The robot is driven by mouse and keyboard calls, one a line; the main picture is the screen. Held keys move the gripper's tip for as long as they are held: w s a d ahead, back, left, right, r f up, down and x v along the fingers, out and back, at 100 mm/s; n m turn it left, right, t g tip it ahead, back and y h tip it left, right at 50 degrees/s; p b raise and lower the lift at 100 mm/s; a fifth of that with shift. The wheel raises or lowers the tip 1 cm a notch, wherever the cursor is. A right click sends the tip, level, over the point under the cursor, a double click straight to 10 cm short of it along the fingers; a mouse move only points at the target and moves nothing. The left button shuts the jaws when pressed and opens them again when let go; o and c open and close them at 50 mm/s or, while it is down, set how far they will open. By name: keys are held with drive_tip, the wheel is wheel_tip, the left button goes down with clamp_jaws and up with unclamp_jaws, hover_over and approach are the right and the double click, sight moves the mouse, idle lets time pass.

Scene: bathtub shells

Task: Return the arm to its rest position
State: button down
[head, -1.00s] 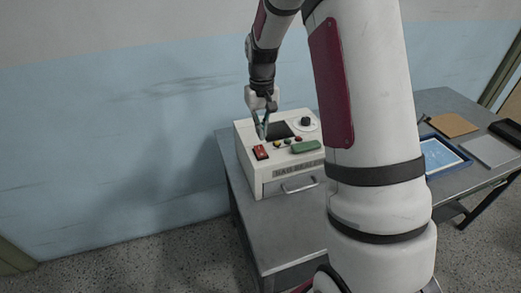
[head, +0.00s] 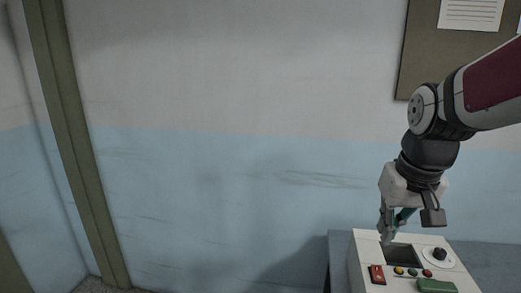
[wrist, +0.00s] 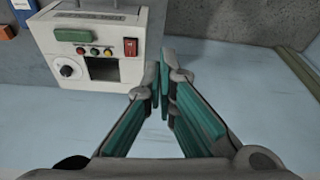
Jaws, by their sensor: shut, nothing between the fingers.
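My gripper (head: 388,236) is at the right of the head view, pointing down just above the back left part of a white control box. In the wrist view its teal-padded fingers (wrist: 164,75) are together at the tips with nothing between them. The arm reaches in from the right edge of the head view. The white box (head: 362,262) has a dark square opening, a black knob, a red switch, small coloured buttons and a green bar on top. The box also shows in the wrist view (wrist: 45,40).
The box stands on a grey table (head: 340,248) against a blue and white wall (head: 230,170). A notice board (head: 420,60) with a paper hangs at upper right. A green post (head: 65,140) is at left. The space left of the box looks clear.

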drive_tip(key=s+a+r+t, duration=0.1)
drive_tip(key=s+a, duration=0.1)
drive_tip(key=s, duration=0.5)
drive_tip(key=s+a+r+n+t, duration=0.1)
drive_tip(key=s+a+r, duration=0.1)
drive_tip(key=s, duration=0.5)
drive_tip(key=shift+s+a+r+t, duration=0.2)
drive_tip(key=shift+a+t, duration=0.1)
drive_tip(key=shift+a, duration=0.1)
